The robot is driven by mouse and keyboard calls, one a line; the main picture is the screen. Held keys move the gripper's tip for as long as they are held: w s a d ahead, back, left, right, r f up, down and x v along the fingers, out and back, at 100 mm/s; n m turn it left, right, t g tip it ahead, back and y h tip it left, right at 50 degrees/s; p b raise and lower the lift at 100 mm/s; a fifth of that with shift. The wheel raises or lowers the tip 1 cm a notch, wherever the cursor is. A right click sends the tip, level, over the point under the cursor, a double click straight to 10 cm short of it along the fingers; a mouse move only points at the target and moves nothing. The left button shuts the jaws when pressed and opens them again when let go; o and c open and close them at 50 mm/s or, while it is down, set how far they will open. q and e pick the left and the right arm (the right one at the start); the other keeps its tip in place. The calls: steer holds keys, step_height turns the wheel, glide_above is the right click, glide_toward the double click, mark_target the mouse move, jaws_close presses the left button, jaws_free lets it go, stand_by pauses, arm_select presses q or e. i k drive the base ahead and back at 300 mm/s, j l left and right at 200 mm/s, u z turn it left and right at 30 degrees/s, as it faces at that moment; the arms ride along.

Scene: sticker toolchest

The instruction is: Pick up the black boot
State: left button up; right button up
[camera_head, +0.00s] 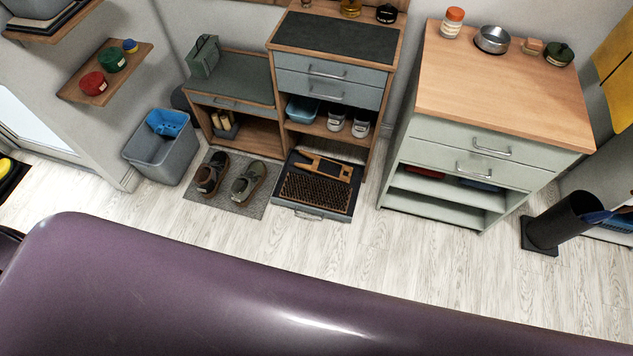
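Two dark, low shoes or boots stand side by side on a grey mat (225,205) on the floor. The left shoe (209,176) looks dark with a brown sole. The right shoe (247,183) looks greyish-green with a brown sole. I cannot tell whether either one is the black boot; no plainly black boot shows. Neither of my grippers is in view, and nothing is seen touching the shoes.
A grey bin (166,157) with a blue item stands left of the mat. An open low drawer (317,212) holding a brush-like mat lies right of it. A pale green cabinet (475,142) stands further right. Wooden floor in front is clear.

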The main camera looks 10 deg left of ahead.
mark_target(208, 177)
steer(key=u, duration=1.45)
steer(key=i+j+z, duration=0.1)
steer(key=j, duration=0.25)
steer(key=i+j+z, duration=0.1)
steer(key=i+j, duration=0.15)
steer(key=i+j+z, duration=0.1)
steer(key=j, duration=0.35)
steer(key=i+j+z, duration=0.1)
steer(key=i+j, duration=0.15)
steer(key=j, duration=0.15)
steer(key=i+j, duration=0.15)
steer(key=j, duration=0.25)
steer(key=z, duration=0.05)
